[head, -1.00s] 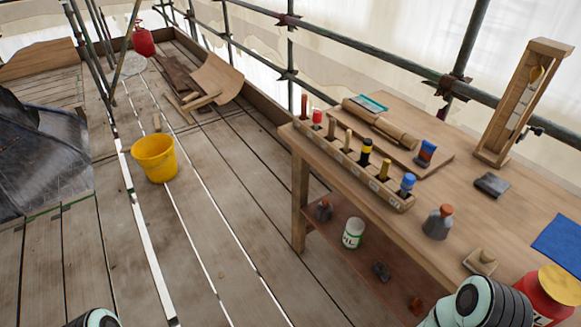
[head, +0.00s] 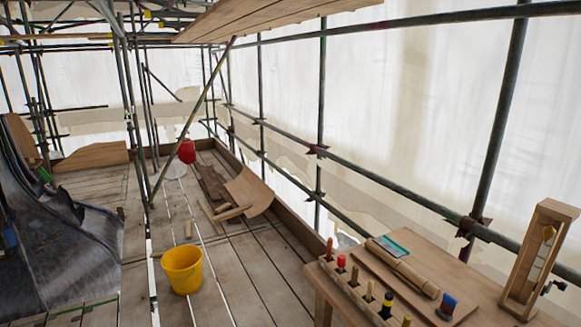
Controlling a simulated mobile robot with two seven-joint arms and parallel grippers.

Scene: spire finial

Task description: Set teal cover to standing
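A flat teal piece (head: 394,246), which may be the teal cover, lies at the back end of a wooden board (head: 404,290) on the workbench at the right of the head view. It looks low and flat, not upright. A rolled tan piece (head: 414,277) lies beside it on the board. Neither of my grippers is in view.
A tool rack (head: 355,290) runs along the bench's left edge. A blue-topped item (head: 448,304) and a tall wooden frame (head: 540,255) stand to the right. A yellow bucket (head: 183,270) stands on the plank floor. Scaffold rails (head: 390,192) run behind the bench.

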